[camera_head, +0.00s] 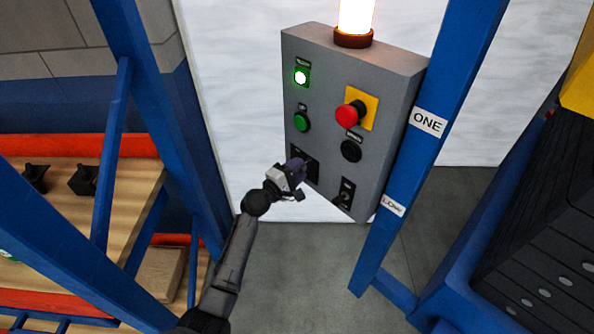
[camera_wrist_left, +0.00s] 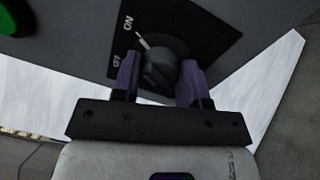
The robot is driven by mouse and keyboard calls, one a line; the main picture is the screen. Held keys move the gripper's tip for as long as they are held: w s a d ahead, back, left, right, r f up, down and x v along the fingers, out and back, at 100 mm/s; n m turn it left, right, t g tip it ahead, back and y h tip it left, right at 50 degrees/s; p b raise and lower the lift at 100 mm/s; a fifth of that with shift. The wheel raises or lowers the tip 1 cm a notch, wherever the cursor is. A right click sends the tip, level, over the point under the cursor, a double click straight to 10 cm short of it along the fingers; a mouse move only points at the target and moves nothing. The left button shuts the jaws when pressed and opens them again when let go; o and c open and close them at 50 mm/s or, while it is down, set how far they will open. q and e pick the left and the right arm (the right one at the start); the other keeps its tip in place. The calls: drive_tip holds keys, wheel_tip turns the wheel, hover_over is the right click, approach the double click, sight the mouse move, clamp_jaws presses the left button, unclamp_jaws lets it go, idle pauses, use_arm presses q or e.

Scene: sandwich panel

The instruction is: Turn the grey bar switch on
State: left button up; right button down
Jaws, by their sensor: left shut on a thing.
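The grey bar switch (camera_wrist_left: 158,66) is a dark knob with a white pointer line on a black plate (camera_wrist_left: 185,25) marked ON and OFF. In the left wrist view the pointer line is directed toward the ON mark. My left gripper (camera_wrist_left: 160,80) has its two purple fingers on either side of the knob and is shut on it. In the head view my left gripper (camera_head: 300,168) is at the lower left of the grey control box (camera_head: 325,75) and mostly hides the switch. My right gripper is not in view.
The box carries a lit green lamp (camera_head: 301,77), a green button (camera_head: 302,122), a red emergency button (camera_head: 346,116), a black button (camera_head: 351,151) and another switch (camera_head: 346,192). A glowing beacon (camera_head: 355,20) stands on top. Blue posts (camera_head: 437,115) flank the box.

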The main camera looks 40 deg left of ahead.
use_arm(q)
drive_tip(key=o, duration=0.9)
drive_tip(key=shift+s, duration=0.15)
drive_tip(key=shift+s+a+f+p, duration=0.15)
drive_tip(key=shift+s+a+p, duration=0.1)
drive_tip(key=shift+s, duration=2)
drive_tip(key=shift+s+a+f+p, duration=0.1)
drive_tip(key=shift+s+f+p, duration=0.1)
drive_tip(key=shift+s, duration=2.05)
drive_tip(key=shift+s+a+f+p, duration=0.1)
drive_tip(key=shift+s+a+p, duration=0.15)
drive_tip(key=shift+s, duration=2)
